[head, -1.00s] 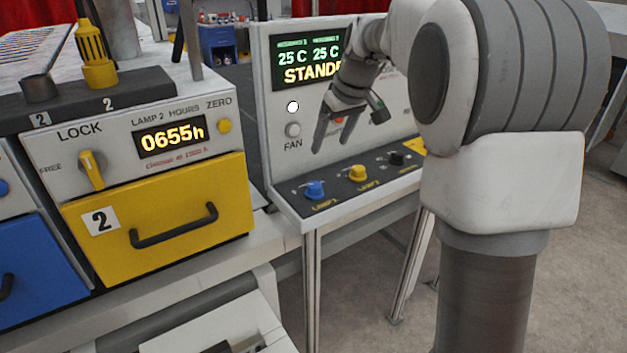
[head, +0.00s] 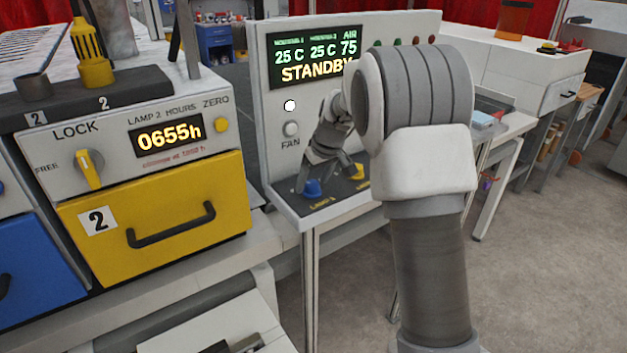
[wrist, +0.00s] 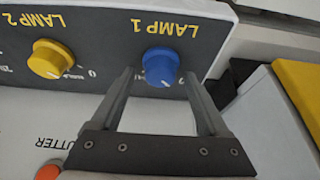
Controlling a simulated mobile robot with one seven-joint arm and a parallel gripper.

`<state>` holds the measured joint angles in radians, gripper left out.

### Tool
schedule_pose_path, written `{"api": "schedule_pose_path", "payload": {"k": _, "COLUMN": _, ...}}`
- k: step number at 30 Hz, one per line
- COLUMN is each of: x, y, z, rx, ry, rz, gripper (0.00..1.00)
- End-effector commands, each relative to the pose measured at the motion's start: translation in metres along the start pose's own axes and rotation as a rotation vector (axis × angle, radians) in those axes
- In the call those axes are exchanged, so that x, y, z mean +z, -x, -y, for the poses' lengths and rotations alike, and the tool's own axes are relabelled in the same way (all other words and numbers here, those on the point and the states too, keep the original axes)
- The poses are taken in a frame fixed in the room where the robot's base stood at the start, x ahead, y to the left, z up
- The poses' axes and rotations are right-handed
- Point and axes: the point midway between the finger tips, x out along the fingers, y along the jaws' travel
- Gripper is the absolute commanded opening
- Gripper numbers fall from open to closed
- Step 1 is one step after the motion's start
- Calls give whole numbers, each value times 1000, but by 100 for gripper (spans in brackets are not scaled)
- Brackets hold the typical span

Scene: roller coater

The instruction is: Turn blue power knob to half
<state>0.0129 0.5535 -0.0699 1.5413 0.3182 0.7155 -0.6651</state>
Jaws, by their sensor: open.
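The blue power knob (head: 313,188) sits on the dark sloping control strip, beside the label LAMP 1. In the wrist view the blue knob (wrist: 161,65) is just beyond and between the two open fingertips. My gripper (head: 328,187) is open and empty, reaching down over the strip at the knob; in the wrist view my gripper (wrist: 158,80) has one finger on each side of the knob's near edge. I cannot tell whether a finger touches it. The knob's pointer is not clear.
A yellow LAMP 2 knob (wrist: 51,60) stands beside the blue one. The upright panel with the STANDBY display (head: 313,58) rises behind the strip. A yellow drawer (head: 155,220) and a lock knob (head: 90,168) are at the left. Open floor (head: 540,250) lies at the right.

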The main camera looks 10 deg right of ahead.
Motion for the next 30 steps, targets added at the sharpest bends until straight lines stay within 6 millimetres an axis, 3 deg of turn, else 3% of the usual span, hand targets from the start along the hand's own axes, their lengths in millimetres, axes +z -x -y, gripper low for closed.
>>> {"api": "schedule_pose_path", "payload": {"k": 5, "x": 0, "y": 0, "z": 0, "rx": 0, "ry": 0, "rz": 0, "gripper": 78}}
{"api": "schedule_pose_path", "payload": {"k": 6, "x": 0, "y": 0, "z": 0, "rx": 0, "ry": 0, "rz": 0, "gripper": 75}}
{"api": "schedule_pose_path", "payload": {"k": 19, "x": 0, "y": 0, "z": 0, "rx": 0, "ry": 0, "rz": 0, "gripper": 0}}
{"api": "schedule_pose_path", "payload": {"k": 30, "x": 0, "y": 1, "z": 1, "rx": 22, "ry": -54, "rz": 1, "gripper": 0}}
